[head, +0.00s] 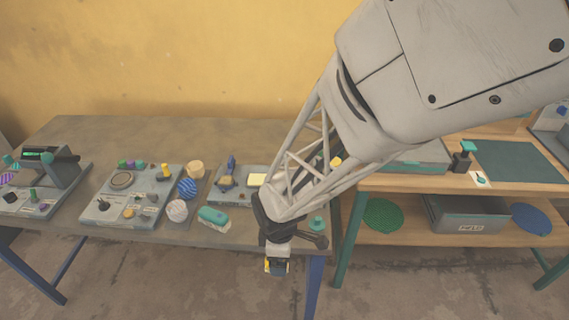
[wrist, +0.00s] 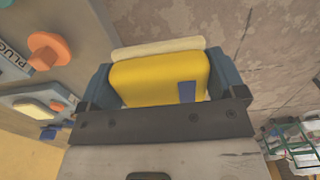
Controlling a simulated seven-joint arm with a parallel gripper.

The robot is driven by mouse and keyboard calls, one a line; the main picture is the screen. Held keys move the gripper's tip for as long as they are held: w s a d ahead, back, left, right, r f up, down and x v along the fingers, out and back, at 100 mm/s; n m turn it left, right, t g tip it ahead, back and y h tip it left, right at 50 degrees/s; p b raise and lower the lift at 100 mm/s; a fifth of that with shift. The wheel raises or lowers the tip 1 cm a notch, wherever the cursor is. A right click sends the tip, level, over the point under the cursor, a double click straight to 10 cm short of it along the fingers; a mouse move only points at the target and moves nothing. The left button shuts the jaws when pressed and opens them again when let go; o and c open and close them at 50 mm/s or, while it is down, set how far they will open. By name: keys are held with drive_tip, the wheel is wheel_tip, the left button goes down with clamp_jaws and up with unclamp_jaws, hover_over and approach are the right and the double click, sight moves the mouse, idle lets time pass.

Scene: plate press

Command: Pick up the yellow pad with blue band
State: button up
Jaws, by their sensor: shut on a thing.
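The yellow pad with blue band (wrist: 150,80) is between the fingers of my gripper (wrist: 158,88) in the wrist view. A blue patch shows on its right side, and a pale cream layer lies along its far edge. In the head view my gripper (head: 277,262) hangs in front of the table's front edge, over the floor. A small bit of the yellow pad (head: 275,266) shows there at the fingertips. My gripper is shut on the pad, which is clear of the table.
The grey table (head: 130,233) carries several panels with knobs, a striped blue ball (head: 187,187) and a teal-topped block (head: 213,219). A wooden shelf (head: 400,182) with a grey bin (head: 470,218) stands at right. The floor in front is clear.

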drive_tip(key=shift+s+d, duration=0.1)
drive_tip(key=shift+s, duration=0.15)
idle(0.4)
drive_tip(key=o, duration=0.5)
drive_tip(key=c, duration=0.3)
drive_tip(key=shift+w, duration=0.1)
drive_tip(key=w+a+r, duration=0.2)
drive_tip(key=w+a, duration=0.5)
drive_tip(key=w, duration=0.2)
drive_tip(key=w+a+r, duration=0.3)
drive_tip(key=w+a, duration=0.5)
drive_tip(key=w, duration=0.2)
drive_tip(key=w+a+r, duration=0.2)
drive_tip(key=w+a, duration=0.6)
drive_tip(key=w, duration=0.1)
drive_tip(key=shift+w+a+r, duration=0.1)
drive_tip(key=shift+w+r, duration=0.15)
drive_tip(key=shift+r, duration=0.05)
